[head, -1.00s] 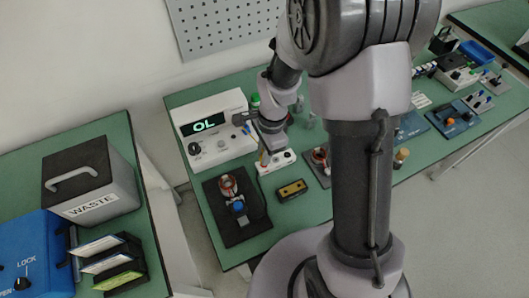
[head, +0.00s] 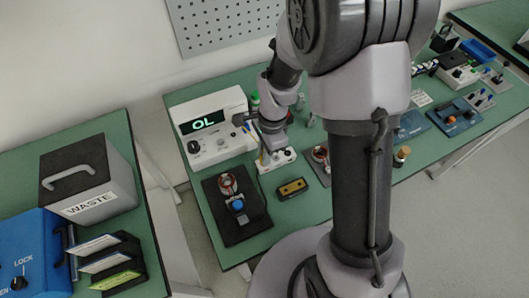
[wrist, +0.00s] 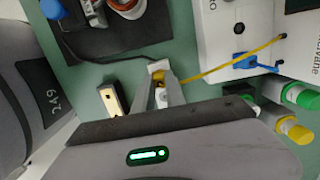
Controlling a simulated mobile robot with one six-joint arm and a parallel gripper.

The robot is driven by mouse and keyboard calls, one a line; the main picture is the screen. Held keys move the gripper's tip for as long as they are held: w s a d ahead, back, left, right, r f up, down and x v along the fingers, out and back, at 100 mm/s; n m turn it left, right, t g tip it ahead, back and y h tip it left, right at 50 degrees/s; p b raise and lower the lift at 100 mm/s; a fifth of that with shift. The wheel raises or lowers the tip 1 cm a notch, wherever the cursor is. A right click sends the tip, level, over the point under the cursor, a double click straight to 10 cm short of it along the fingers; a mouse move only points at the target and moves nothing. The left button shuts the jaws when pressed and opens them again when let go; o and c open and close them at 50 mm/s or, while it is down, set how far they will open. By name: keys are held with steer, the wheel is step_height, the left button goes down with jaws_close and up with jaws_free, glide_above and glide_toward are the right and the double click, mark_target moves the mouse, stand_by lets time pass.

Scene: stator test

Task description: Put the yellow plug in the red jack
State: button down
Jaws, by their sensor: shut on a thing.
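In the wrist view, my gripper (wrist: 160,92) is shut on the yellow plug (wrist: 162,77), which shows between its fingertips. A thin yellow lead runs from it to the right, to a white instrument (wrist: 222,30). A blue plug (wrist: 245,58) sits on that instrument's panel, close under the lead. In the head view, my gripper (head: 270,141) is low over the bench, in front of the white meter (head: 213,115) reading "OL" and above a small white box (head: 277,163). I cannot make out the red jack clearly in either view; the arm covers part of this area.
A black mat (head: 254,228) holds a copper-coloured coil part (head: 228,184) and a blue knob. A yellow-and-black block (head: 292,188) lies on the green bench beside it. Green-capped (wrist: 300,95) and yellow-capped (wrist: 295,132) cylinders stand near my gripper's right side.

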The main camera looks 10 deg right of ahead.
steer(key=shift+f, duration=0.2)
steer(key=shift+b, duration=0.3)
steer(key=shift+f, duration=0.3)
steer(key=c, duration=1.3)
jaws_free()
step_height(320, 180, up, 17)
steer(key=d+p, duration=0.2)
steer(key=p, duration=0.4)
steer(key=shift+w+r, duration=0.2)
steer(key=shift+w, duration=0.05)
